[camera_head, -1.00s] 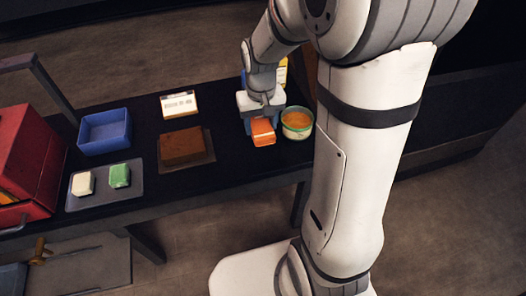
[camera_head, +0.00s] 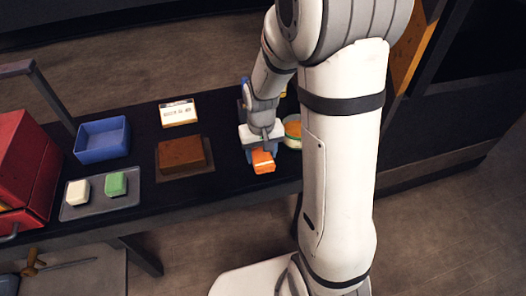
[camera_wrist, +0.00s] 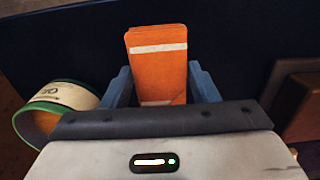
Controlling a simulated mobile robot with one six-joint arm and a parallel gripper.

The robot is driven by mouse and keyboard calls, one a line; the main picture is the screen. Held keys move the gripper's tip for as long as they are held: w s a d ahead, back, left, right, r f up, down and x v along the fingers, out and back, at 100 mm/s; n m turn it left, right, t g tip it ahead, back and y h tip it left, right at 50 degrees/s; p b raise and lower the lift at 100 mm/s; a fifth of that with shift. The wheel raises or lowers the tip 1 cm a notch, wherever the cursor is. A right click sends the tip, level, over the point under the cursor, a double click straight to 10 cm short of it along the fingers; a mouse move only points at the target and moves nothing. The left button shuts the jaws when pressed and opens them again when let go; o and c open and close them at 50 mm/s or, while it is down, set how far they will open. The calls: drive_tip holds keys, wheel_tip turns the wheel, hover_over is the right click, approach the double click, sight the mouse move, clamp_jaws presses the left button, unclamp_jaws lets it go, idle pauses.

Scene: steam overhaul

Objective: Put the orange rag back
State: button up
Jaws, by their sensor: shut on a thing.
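The orange rag (camera_head: 263,161), a folded block with pale stripes, is between the fingers of my gripper (camera_head: 259,149). In the wrist view the orange rag (camera_wrist: 157,58) stands out beyond the two blue fingers of my gripper (camera_wrist: 162,88), which are shut on its sides. In the head view the gripper is over the right part of the dark table. Whether the rag touches the table top is unclear.
A round green-rimmed tub (camera_head: 293,130) stands close right of my gripper, partly hidden by my arm. A brown block (camera_head: 181,154) on a mat, a white card (camera_head: 178,113), a blue bin (camera_head: 102,140) and a red toolbox (camera_head: 25,165) stand to the left.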

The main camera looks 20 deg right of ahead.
sight(262, 155)
drive_tip(key=o, duration=1)
wheel_tip(262, 155, up, 11)
drive_tip(key=p, duration=0.3)
drive_tip(key=shift+t, duration=0.9)
drive_tip(key=s+r, duration=0.2)
drive_tip(key=s, duration=0.2)
drive_tip(key=s+r, duration=0.2)
drive_tip(key=s, duration=0.3)
drive_tip(key=s+r, duration=0.2)
drive_tip(key=s, duration=0.2)
drive_tip(key=shift+s+d+r, duration=0.2)
drive_tip(key=shift+s+d, duration=0.1)
drive_tip(key=shift+s, duration=0.05)
drive_tip(key=shift+r, duration=0.1)
